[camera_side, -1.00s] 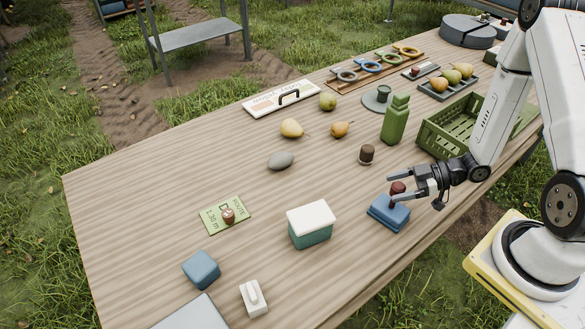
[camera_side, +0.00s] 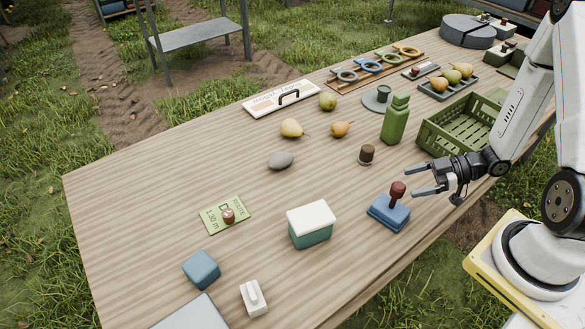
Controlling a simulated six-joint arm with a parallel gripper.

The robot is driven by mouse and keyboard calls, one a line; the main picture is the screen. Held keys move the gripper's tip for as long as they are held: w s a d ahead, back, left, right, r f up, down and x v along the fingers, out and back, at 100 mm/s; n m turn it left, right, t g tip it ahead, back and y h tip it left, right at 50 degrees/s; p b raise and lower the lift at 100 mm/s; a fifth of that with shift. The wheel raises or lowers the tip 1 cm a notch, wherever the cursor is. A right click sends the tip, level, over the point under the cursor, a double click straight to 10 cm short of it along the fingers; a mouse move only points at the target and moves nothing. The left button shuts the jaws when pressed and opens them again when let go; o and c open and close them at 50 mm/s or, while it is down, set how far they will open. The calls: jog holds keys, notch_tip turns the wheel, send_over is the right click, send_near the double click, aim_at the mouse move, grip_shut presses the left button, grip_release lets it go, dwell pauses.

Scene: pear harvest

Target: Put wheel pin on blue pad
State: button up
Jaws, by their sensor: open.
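The wheel pin, a dark red knob on a short stem (camera_side: 397,191), stands upright on the blue pad (camera_side: 389,213) near the table's right front edge. My gripper (camera_side: 409,182) is open and empty, with its jaws pointing left. It is just to the right of the pin and looks apart from it. Nothing is between its fingers. The pin's foot meets the top of the pad.
A green crate (camera_side: 459,123) is behind my gripper, with a green bottle (camera_side: 396,119) left of it. A white-lidded box (camera_side: 311,224) stands left of the pad. The table's middle is mostly clear.

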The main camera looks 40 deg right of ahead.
jog(key=shift+v, duration=1.6)
jog(key=shift+w, duration=0.1)
jog(key=w+d+r+m+g+h, duration=0.15)
jog(key=w+r+m+h, duration=0.25)
jog(key=w+h, duration=0.6)
jog(key=s+a+r+m+g, duration=0.2)
jog(key=s+a+r+m, duration=0.1)
jog(key=a, duration=0.3)
jog(key=s+a+r+m+g, duration=0.2)
jog(key=s+a+r+m, duration=0.1)
jog(key=a, duration=0.3)
jog(key=shift+s+m+h, duration=0.3)
jog(key=shift+s+h, duration=0.1)
jog(key=shift+s, duration=0.05)
